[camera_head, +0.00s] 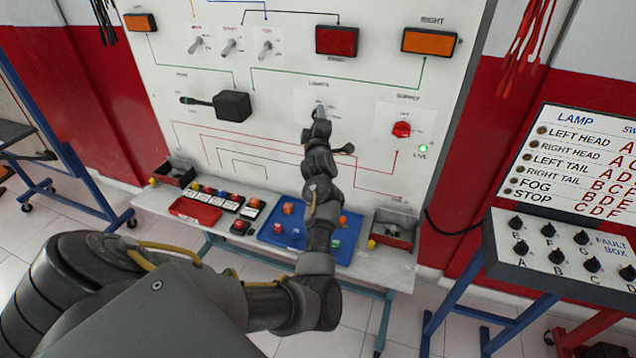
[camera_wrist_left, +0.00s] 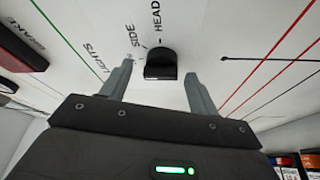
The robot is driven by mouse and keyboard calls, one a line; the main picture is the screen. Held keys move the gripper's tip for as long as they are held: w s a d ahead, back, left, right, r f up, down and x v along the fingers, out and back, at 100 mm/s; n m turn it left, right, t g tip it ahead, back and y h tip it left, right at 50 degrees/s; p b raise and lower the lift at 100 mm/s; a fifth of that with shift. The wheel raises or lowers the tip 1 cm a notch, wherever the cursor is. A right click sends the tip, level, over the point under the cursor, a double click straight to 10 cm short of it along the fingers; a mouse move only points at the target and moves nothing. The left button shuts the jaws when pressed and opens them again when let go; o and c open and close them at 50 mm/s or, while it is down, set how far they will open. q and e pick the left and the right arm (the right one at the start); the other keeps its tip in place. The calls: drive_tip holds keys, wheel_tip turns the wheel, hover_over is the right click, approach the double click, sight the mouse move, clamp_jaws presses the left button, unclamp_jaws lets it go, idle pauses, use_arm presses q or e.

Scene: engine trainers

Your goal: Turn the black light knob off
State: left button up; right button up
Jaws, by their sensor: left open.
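The black light knob (camera_wrist_left: 161,64) is on the white panel, beside the printed words SIDE and HEAD, with LIGHTS to the left. My left gripper (camera_head: 320,112) is at the panel under the LIGHTS label, and it hides the knob in the head view. In the left wrist view its fingers are open, one on each side of the knob, with a visible gap on both sides. I cannot tell how deep the fingertips reach along the knob. My right gripper is not in view.
Left of my arm a black lever box (camera_head: 232,106) sticks out of the panel. A red supply knob (camera_head: 401,129) is to the right. Below is a shelf with a blue tray (camera_head: 268,232) and a red tray (camera_head: 195,210). A fault box (camera_head: 560,262) stands at the right.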

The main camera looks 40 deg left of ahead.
use_arm(q)
drive_tip(key=s+d+f+m+t+h+b, duration=0.1)
drive_tip(key=s+f+m+t+h+b, duration=0.3)
drive_tip(key=m, duration=0.6)
drive_tip(key=s+d+f+m+t+h+b, duration=0.1)
drive_tip(key=s+d+f+m+t+h, duration=0.15)
drive_tip(key=s+m, duration=0.5)
drive_tip(key=shift+s+d+f+m+g+h+b, duration=0.1)
drive_tip(key=shift+s+d+f+m+g+h, duration=1.05)
drive_tip(key=shift+f, duration=2.5)
drive_tip(key=shift+s+d+f+m+g+h+b, duration=0.15)
drive_tip(key=shift+s+d+f+m+g, duration=0.3)
drive_tip(key=shift+d+f+g, duration=2.25)
drive_tip(key=shift+s+d+f+m+h+b, duration=0.1)
drive_tip(key=shift+s+d+f+m+h, duration=0.9)
drive_tip(key=shift+f, duration=3.55)
drive_tip(key=shift+w+d+n+y, duration=0.15)
drive_tip(key=shift+d+n+y, duration=0.05)
drive_tip(key=shift+n+y, duration=0.15)
